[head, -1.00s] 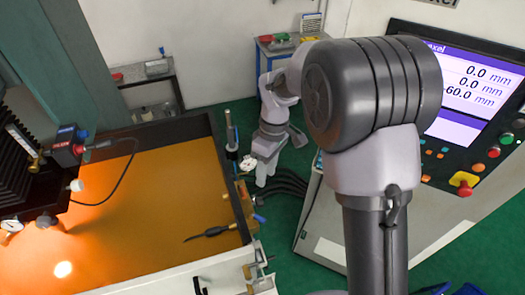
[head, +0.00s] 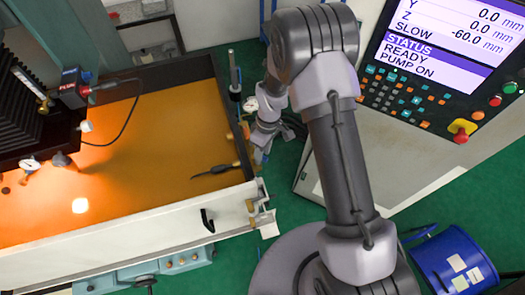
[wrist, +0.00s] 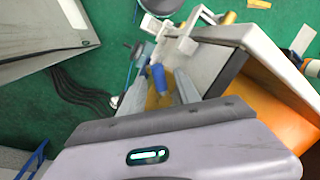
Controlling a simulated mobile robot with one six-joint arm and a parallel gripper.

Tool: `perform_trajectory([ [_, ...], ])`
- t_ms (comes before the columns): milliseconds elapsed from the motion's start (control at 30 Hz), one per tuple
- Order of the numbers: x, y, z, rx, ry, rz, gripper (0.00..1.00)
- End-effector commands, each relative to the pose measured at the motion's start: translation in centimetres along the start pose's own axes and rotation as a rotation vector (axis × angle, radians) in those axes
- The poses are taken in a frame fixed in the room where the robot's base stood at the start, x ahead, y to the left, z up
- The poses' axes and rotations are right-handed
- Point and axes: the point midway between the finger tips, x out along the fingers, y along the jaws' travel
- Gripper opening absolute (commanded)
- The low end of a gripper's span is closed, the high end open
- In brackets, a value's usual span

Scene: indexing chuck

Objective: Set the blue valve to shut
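The blue valve (wrist: 158,78) shows in the wrist view as a blue handle over a yellowish body. It appears between the two fingers of my gripper (wrist: 160,84). The fingers are spread apart, and I cannot tell how far the handle lies beyond their tips or whether they touch it. In the head view my gripper (head: 262,146) is at the right end of the orange-lit machine tray, close to the valve. My wrist hides most of the valve there, so its setting cannot be read.
The machine tray (head: 150,115) has a white front wall with a black handle (head: 207,220). A dark tool (head: 215,171) lies in it. A control panel (head: 440,95) stands at the right, with a blue bin (head: 455,262) below it. Green floor lies between.

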Motion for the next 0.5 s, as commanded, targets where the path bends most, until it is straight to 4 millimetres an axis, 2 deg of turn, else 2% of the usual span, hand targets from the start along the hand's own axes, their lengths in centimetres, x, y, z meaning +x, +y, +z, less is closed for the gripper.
perform_trajectory([
  [100,-0.03,0.01,-0.01,0.000,0.000,0.000,0.39],
  [133,-0.03,0.01,-0.01,0.000,0.000,0.000,0.35],
  [300,-0.06,0.01,-0.01,0.001,0.000,0.000,0.01],
  [500,-0.07,0.01,-0.02,0.002,0.001,0.000,0.00],
])
